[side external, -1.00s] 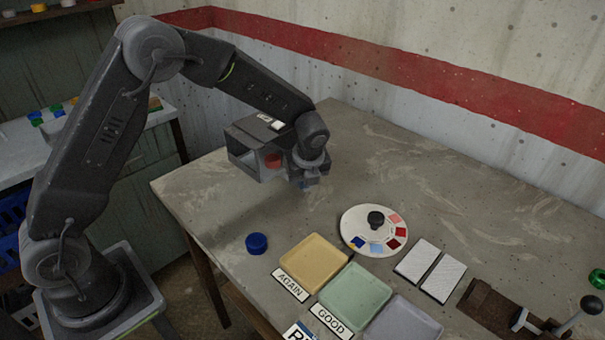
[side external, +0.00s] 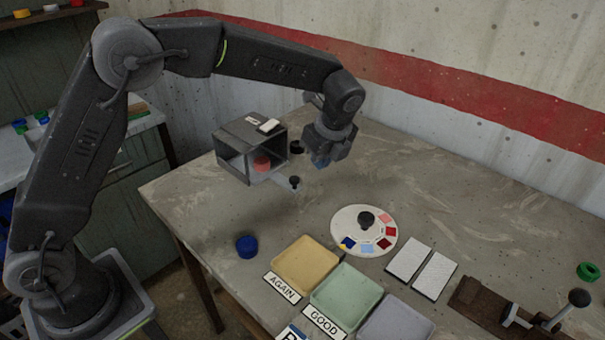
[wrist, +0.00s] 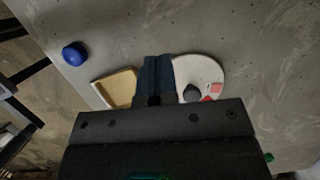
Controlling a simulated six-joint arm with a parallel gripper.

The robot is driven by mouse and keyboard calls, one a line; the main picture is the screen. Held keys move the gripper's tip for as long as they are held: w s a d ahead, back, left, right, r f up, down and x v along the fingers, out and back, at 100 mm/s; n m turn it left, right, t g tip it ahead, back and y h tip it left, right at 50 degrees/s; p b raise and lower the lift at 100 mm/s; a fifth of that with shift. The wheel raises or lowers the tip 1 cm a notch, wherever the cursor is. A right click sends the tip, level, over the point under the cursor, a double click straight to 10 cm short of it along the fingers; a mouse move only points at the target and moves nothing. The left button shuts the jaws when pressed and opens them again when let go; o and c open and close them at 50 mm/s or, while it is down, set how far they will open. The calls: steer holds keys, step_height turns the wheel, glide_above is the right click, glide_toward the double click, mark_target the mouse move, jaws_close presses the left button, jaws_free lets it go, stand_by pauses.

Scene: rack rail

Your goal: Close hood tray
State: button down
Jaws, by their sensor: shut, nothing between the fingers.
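The hood (side external: 250,130) is a dark grey open-fronted box at the back left of the table in the side view. Its pale tray (side external: 278,178) sticks out of the open front, with a small black knob (side external: 295,183) at its outer end. A red cap (side external: 262,163) sits inside the hood, near the opening. My gripper (side external: 320,162) points down, to the right of the hood and apart from it, above the table. Its blue fingers are together and empty. They also show in the wrist view (wrist: 157,72), where the hood is not visible.
A blue cap (side external: 246,246) stands near the table's left edge. A black cap (side external: 296,146) stands beside the hood. A round colour disc (side external: 346,219), a yellow tray (side external: 306,264) and a green tray (side external: 346,296) lie toward the front. The table's back right is clear.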

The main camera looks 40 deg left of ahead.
mark_target(294, 180)
steer(key=x, duration=0.9)
steer(key=shift+f, duration=0.35)
steer(key=shift+w+a+f, duration=0.15)
steer(key=shift+a, duration=0.45)
steer(key=shift+w+a+f, duration=0.1)
steer(key=shift+a+f, duration=0.05)
steer(key=shift+a, duration=0.4)
steer(key=shift+w+a+f, duration=0.15)
steer(key=shift+a, duration=0.65)
steer(key=shift+a, duration=1.15)
steer(key=shift+d, duration=0.1)
